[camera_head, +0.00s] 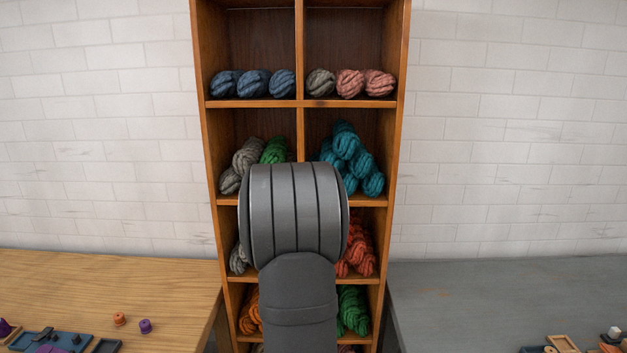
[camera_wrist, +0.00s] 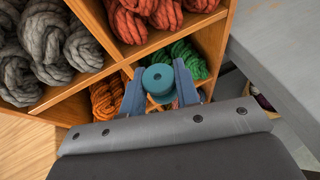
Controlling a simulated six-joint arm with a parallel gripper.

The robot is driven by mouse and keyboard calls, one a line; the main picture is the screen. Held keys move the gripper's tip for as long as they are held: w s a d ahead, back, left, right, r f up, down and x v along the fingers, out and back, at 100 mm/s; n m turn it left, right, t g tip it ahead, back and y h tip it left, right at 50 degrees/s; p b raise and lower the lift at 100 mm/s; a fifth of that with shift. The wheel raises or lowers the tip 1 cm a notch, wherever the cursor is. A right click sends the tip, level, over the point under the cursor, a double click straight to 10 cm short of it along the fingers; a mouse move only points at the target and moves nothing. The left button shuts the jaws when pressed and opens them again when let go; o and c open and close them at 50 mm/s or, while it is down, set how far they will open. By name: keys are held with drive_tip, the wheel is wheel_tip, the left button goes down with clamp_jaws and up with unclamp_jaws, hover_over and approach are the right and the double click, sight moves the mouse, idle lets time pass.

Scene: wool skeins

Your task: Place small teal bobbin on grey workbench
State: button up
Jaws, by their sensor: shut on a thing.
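In the wrist view a small teal bobbin (camera_wrist: 158,80) sits between the two blue-grey fingers of my gripper (camera_wrist: 160,88). My gripper is shut on it and holds it in front of the wooden shelf. In the head view my arm blocks the sight of the gripper and the bobbin. The grey workbench (camera_head: 500,295) stands at the right in the head view, and its edge also shows at the upper right of the wrist view (camera_wrist: 280,50). The bobbin is apart from the workbench.
A wooden shelf (camera_head: 300,104) with wool skeins stands in the middle. A wooden table (camera_head: 110,280) at the left carries an orange bobbin (camera_head: 119,319), a purple bobbin (camera_head: 145,326) and trays. Small trays (camera_head: 563,343) and blocks lie at the grey workbench's front right; its left and back are clear.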

drive_tip(key=s+a+f+n+y, duration=0.1)
drive_tip(key=a+f+n+y, duration=0.1)
drive_tip(key=a, duration=0.9)
drive_tip(key=s+a+f+n+y, duration=0.1)
drive_tip(key=a+y, duration=0.1)
drive_tip(key=a, duration=0.9)
drive_tip(key=s+a+f+n+y, duration=0.1)
drive_tip(key=a+f+n+y, duration=0.1)
drive_tip(key=a, duration=0.9)
drive_tip(key=shift+s+a+f+n+t+y, duration=0.3)
hover_over(162, 348)
wheel_tip(162, 348, down, 7)
drive_tip(key=shift+d+r, duration=0.1)
drive_tip(key=shift+d, duration=0.05)
drive_tip(key=shift+f, duration=1.9)
drive_tip(key=shift+f, duration=0.15)
drive_tip(key=o, duration=1)
drive_tip(key=shift+o, duration=0.2)
